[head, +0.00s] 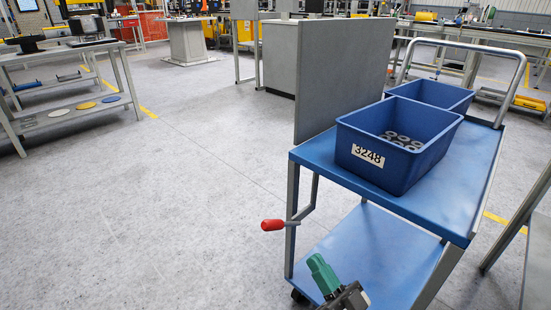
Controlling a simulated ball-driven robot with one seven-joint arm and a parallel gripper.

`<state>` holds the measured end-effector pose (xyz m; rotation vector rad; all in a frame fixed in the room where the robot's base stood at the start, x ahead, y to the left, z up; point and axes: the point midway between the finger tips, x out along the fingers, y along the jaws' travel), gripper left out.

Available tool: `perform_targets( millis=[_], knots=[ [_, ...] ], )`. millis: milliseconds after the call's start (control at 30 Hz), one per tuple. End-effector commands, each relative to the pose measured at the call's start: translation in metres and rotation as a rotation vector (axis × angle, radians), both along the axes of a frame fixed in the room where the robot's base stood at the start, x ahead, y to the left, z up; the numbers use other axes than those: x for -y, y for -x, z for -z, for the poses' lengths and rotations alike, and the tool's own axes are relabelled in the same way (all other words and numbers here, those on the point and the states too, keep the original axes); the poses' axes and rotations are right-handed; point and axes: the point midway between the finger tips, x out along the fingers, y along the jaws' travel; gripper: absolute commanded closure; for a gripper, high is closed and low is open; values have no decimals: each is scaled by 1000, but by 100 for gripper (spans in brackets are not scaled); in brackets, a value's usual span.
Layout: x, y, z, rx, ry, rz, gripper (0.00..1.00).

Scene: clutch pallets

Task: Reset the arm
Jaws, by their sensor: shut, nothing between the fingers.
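My gripper (321,270) shows at the bottom edge, right of the middle. Its green fingers point up and to the left, and a dark grey body shows behind them. The fingers are together with nothing between them. In the picture it lies in front of the lower shelf of a blue cart (440,197). The rest of my arm is outside the view.
A blue bin (375,177) labelled 3248 holds several grey rings on the cart's top, with another blue bin (440,92) behind it. A red-tipped lever (272,225) sticks out left of the cart. Open floor (150,220) lies to the left.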

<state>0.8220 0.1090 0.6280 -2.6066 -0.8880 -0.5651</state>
Motion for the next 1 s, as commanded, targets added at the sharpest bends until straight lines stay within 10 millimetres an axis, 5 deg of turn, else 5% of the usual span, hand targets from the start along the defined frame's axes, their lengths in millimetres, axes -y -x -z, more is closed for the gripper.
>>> perform_targets(
  millis=[233,467,700,1000],
  knots=[
    [85,-16,42,-300,92,390,100],
    [151,12,98,-654,214,622,100],
    [191,81,155,-1066,374,699,100],
    [198,197,193,-1537,593,564,100]
  ],
)
